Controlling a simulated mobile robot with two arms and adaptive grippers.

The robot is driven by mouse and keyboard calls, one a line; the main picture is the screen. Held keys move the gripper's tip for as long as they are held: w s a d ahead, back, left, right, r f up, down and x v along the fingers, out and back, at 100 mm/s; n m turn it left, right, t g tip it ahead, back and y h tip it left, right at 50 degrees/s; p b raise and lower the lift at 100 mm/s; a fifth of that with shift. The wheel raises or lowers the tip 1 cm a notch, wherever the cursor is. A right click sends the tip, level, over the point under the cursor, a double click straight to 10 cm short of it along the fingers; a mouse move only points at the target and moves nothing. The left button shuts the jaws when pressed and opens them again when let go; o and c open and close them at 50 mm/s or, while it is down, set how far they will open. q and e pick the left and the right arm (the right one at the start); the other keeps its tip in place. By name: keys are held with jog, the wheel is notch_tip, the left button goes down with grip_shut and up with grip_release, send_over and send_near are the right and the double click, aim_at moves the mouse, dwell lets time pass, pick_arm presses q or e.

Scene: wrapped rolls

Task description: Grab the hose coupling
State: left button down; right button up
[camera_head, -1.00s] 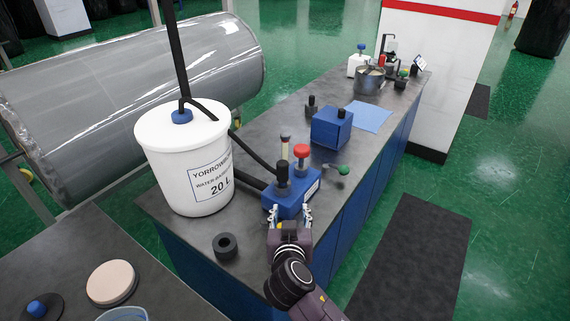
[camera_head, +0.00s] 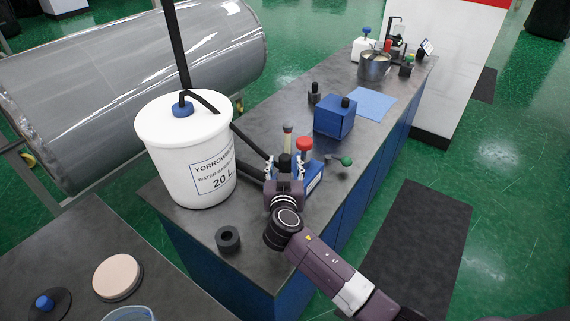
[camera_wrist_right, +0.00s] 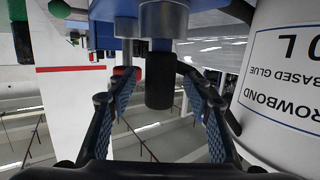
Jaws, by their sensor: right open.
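The hose coupling appears to be the black upright cylinder (camera_head: 285,163) on the blue pump box (camera_head: 314,180). A black hose runs toward it from the white glue bucket (camera_head: 190,150). In the wrist view, gaps show between the coupling and both fingers (camera_wrist_right: 160,100). My left gripper is not in view.
Close by are a red knob (camera_head: 304,144), a tan-topped post (camera_head: 288,132) and a green-knobbed lever (camera_head: 345,161). A black ring (camera_head: 228,239) lies on the bench's near end. A second blue box (camera_head: 334,120) and a blue sheet (camera_head: 372,104) sit farther back.

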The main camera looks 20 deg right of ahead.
jog(key=shift+w, duration=0.2)
jog(key=shift+f, duration=0.1)
jog(key=shift+c, duration=0.2)
jog(key=c, duration=0.5)
grip_shut()
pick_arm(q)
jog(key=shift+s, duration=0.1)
pick_arm(e)
jog(key=shift+r, duration=0.2)
